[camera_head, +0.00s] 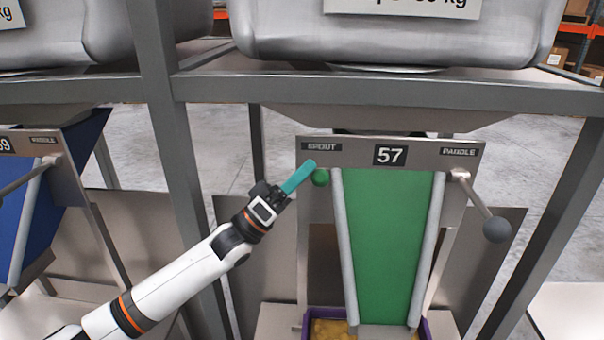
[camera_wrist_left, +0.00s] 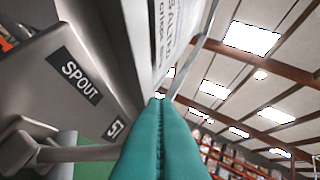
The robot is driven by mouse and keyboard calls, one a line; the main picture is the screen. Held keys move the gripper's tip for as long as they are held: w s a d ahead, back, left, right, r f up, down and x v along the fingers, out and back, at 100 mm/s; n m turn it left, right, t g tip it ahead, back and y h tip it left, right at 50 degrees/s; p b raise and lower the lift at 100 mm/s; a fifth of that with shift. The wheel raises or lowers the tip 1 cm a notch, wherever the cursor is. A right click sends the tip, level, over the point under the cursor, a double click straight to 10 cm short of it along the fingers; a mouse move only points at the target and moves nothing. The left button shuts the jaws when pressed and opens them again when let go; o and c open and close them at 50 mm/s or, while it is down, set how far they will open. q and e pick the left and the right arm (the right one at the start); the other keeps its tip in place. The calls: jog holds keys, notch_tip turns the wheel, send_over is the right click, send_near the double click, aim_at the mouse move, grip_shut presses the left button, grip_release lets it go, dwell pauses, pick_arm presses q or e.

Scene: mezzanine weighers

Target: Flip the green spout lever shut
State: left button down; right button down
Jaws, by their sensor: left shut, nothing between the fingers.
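The spout lever's round green knob (camera_head: 320,177) shows below the SPOUT label, at the left end of the panel marked 57 (camera_head: 350,153). In the left wrist view, a grey lever shaft (camera_wrist_left: 80,153) runs from a pivot at the left and passes out of sight behind my fingers. My left gripper (camera_head: 311,164) has teal fingers, which are shut with nothing between them. Their tips are just above and left of the green knob in the head view; I cannot tell whether they touch it. The fingers also fill the lower middle of the left wrist view (camera_wrist_left: 158,102). My right gripper is out of view.
A paddle lever with a dark grey knob (camera_head: 497,229) hangs at the panel's right. A green chute (camera_head: 393,240) slopes down to a purple crate (camera_head: 427,327) with yellowish contents. Grey frame posts (camera_head: 165,130) stand left and right. A blue chute (camera_head: 36,215) is at far left.

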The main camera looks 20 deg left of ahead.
pick_arm(q)
notch_tip(320, 180, down, 12)
jog(key=m+g+h+b, duration=0.6)
jog(key=m+g+b, duration=1.5)
jog(key=m, duration=0.4)
jog(key=shift+s+r+g+h, duration=0.2)
jog(key=shift+g+h, duration=0.2)
jog(key=shift+d, duration=0.1)
